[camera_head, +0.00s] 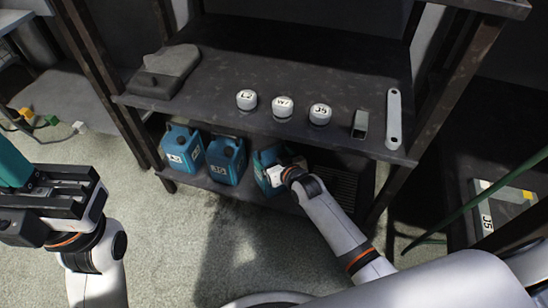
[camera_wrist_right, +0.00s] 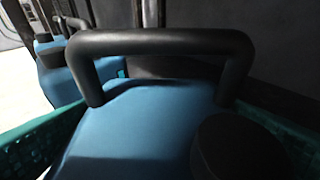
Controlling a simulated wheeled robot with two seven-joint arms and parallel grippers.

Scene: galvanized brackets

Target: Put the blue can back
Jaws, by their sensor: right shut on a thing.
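A blue can (camera_head: 262,163) with a black handle and cap is at the lower shelf, rightmost of three blue cans. My right gripper (camera_head: 274,170) is shut on it; its teal fingers lie on both sides of the can in the right wrist view, where the can's top (camera_wrist_right: 140,120) and handle (camera_wrist_right: 165,42) fill the picture. Whether the can's base touches the shelf is hidden. My left gripper (camera_head: 12,170) is at the left edge, away from the shelf; its fingertips are cut off, so its opening does not show.
Two more blue cans, (camera_head: 182,148) and (camera_head: 226,158), stand left of the held one on the lower shelf. The upper shelf (camera_head: 225,110) overhangs them, bearing three white labelled jars (camera_head: 283,108), a small grey-green box (camera_head: 360,124) and a pale flat bar (camera_head: 394,118). Shelf posts stand both sides.

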